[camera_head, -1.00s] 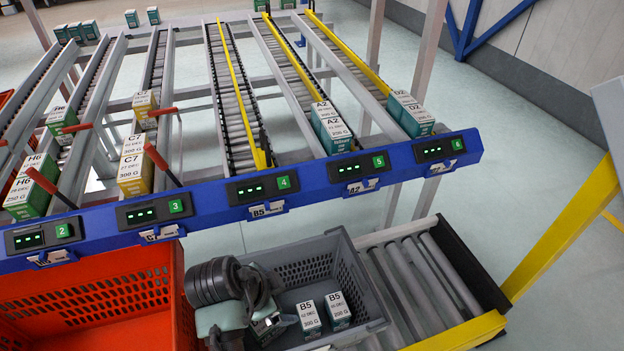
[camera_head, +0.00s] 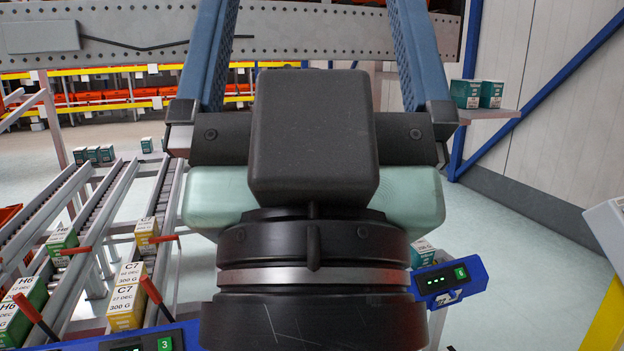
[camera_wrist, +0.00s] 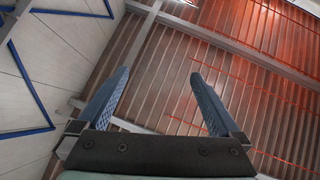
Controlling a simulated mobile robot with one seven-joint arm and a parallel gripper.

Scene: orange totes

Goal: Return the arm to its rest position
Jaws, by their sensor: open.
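My gripper (camera_head: 322,30) is raised right in front of the head camera, with its blue fingers pointing up and spread wide apart. It covers the middle of that view, and the fingertips run past the top edge. In the wrist view my gripper (camera_wrist: 159,78) is open, with nothing between the fingers. Behind them are the ceiling beams and a wall. The grey tote and its boxes are not in the current head view.
The sloped flow rack stands at left with yellow C7 boxes (camera_head: 128,297) and green H6 boxes (camera_head: 22,308). A blue rail end (camera_head: 470,280) shows at right. Teal boxes (camera_head: 478,94) sit on a shelf by the wall. Clear floor (camera_head: 530,210) lies at right.

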